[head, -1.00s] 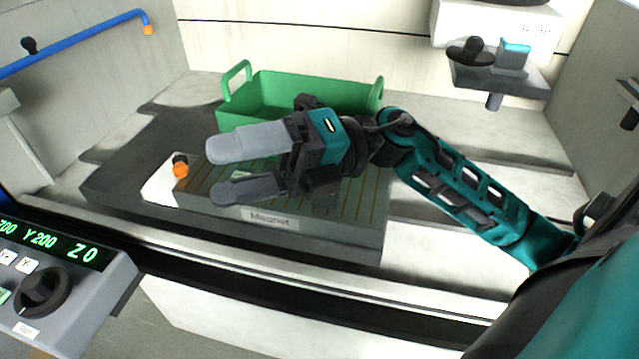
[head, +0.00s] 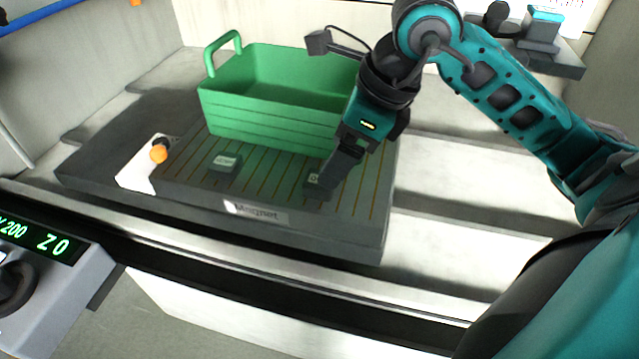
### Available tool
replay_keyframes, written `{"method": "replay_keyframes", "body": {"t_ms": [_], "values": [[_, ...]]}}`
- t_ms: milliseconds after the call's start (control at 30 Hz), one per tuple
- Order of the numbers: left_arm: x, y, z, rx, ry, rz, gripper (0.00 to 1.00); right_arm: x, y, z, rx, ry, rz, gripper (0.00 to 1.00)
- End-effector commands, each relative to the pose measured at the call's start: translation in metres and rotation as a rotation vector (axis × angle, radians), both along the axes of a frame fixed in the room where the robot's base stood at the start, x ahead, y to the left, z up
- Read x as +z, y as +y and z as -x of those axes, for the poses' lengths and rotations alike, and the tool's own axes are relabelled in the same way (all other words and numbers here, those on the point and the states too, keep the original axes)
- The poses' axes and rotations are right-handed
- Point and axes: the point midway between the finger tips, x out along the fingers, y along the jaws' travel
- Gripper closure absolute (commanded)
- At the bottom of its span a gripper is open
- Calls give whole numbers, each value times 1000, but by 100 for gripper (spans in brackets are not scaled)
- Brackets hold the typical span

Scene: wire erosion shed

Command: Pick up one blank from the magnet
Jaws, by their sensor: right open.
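The magnet (head: 268,178) is a dark flat plate with thin brass stripes and a "Magnet" label on its front edge. One small dark blank (head: 224,162) with a pale label lies on its left part. A second blank (head: 313,181) lies further right, partly hidden by my right gripper. My right gripper (head: 328,182) points down at this second blank, with its fingers at or just above it. It is open, though the fingers overlap in this view. I cannot tell whether they touch the blank. My left gripper is out of view.
A green crate (head: 270,132) with a raised handle stands just behind the blanks, close to my right gripper. An orange-tipped knob (head: 159,151) rises at the magnet's left end. A control panel (head: 50,275) is at the lower left.

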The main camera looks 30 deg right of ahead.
Motion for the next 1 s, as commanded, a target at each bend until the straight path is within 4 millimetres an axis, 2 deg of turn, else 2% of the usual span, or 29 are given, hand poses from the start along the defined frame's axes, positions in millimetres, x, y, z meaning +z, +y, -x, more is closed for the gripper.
{"method": "replay_keyframes", "body": {"t_ms": [167, 433, 733, 767, 1000], "values": [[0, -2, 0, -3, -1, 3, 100, -12, 4, -4, 1, 3, -2, 21], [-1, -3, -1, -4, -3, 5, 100, -47, 14, -17, 2, 3, -4, 21], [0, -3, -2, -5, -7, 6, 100, -53, 15, -19, 1, 1, -1, 21], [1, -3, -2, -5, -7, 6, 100, -53, 15, -19, 1, 1, -1, 22], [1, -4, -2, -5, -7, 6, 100, -53, 15, -19, 0, 1, -1, 45]]}}
